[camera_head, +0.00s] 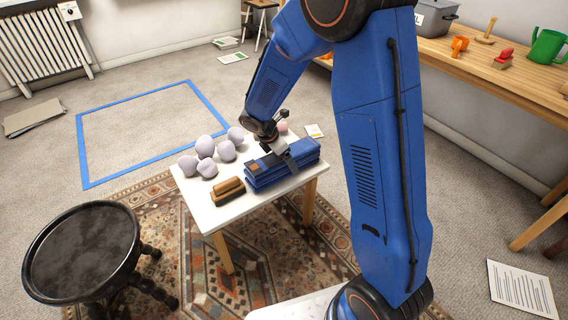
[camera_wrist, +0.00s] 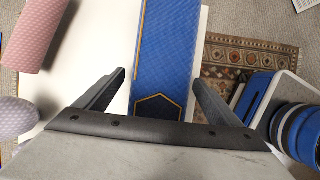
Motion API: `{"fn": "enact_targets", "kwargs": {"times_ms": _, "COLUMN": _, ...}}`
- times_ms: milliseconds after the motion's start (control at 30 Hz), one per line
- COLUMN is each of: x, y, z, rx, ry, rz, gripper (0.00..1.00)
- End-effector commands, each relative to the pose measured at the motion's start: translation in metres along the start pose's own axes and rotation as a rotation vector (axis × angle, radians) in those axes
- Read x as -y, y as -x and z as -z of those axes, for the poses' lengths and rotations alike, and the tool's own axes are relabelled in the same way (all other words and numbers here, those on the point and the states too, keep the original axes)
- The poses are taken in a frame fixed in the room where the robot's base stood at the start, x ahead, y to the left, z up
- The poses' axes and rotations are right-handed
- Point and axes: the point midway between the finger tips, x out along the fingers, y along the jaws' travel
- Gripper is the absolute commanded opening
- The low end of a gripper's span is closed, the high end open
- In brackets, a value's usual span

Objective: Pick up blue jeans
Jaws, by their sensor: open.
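The folded blue jeans (camera_head: 304,155) lie as a thick stack on the right part of a small white table (camera_head: 203,217). In the wrist view the jeans (camera_wrist: 168,45) run as a blue strip with a tan stitched edge and a dark outlined patch. My gripper (camera_head: 283,154) is over the stack. In the wrist view my gripper (camera_wrist: 158,78) is open, with one finger on each side of the strip. Its palm hides the near end of the jeans. I cannot tell whether the fingers touch the cloth.
Several lilac balls (camera_head: 227,151) and a brown item (camera_head: 228,190) share the table, with a pink roll (camera_wrist: 45,30) beside the jeans. A black round stool (camera_head: 82,250) stands left. A wooden workbench (camera_head: 480,65) is at right. The floor inside the blue tape square (camera_head: 140,92) is clear.

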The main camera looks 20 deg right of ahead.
Motion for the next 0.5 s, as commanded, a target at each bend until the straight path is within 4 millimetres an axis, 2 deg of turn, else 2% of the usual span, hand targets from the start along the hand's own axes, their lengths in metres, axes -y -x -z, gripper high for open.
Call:
{"fn": "enact_targets", "kwargs": {"times_ms": 67, "x": -0.0001, "y": 0.0002, "z": 0.0000, "rx": 0.000, "ry": 0.000, "rz": 0.000, "gripper": 0.88}}
{"fn": "enact_targets", "kwargs": {"times_ms": 300, "x": -0.0001, "y": 0.0005, "z": 0.0000, "rx": 0.000, "ry": 0.000, "rz": 0.000, "gripper": 0.31}}
{"fn": "enact_targets", "kwargs": {"times_ms": 333, "x": -0.0001, "y": 0.0005, "z": 0.0000, "rx": 0.000, "ry": 0.000, "rz": 0.000, "gripper": 0.26}}
{"fn": "enact_targets", "kwargs": {"times_ms": 500, "x": -0.0004, "y": 0.0009, "z": -0.0002, "rx": 0.000, "ry": 0.000, "rz": -0.001, "gripper": 0.26}}
